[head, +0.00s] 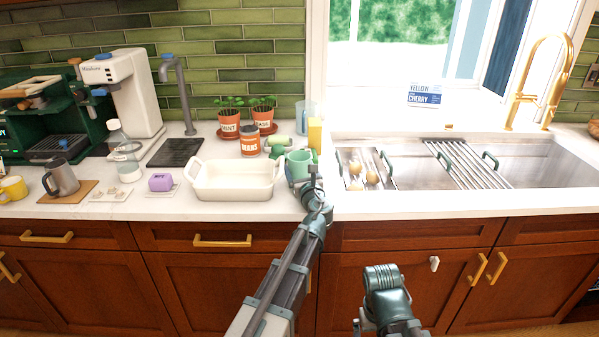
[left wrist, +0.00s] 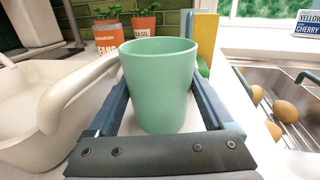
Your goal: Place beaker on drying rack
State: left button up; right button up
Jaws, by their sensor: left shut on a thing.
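The beaker is a mint-green tapered cup (head: 299,162), upright at the counter's edge just left of the sink. My left gripper (head: 302,178) is shut on it. In the left wrist view the beaker (left wrist: 160,85) stands upright between the two fingers, and its inside is partly visible. The drying rack (head: 468,165) is a panel of metal bars with green handles laid across the sink, to the right of the beaker. My right gripper (head: 383,283) is low in front of the cabinets, away from the counter; its fingers are not clear.
A white baking dish (head: 236,181) is close on the left of the beaker. A yellow sponge-like block (head: 315,134) stands behind it. A tray with potatoes (head: 358,172) sits in the sink's left part. A gold faucet (head: 540,80) rises at the right.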

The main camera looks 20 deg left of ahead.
pick_arm(q)
jog(key=shift+c, duration=0.3)
jog(key=shift+r+p, duration=0.3)
jog(key=shift+p, duration=0.05)
pick_arm(e)
jog(key=shift+r, duration=0.35)
pick_arm(q)
jog(key=shift+s, duration=0.1)
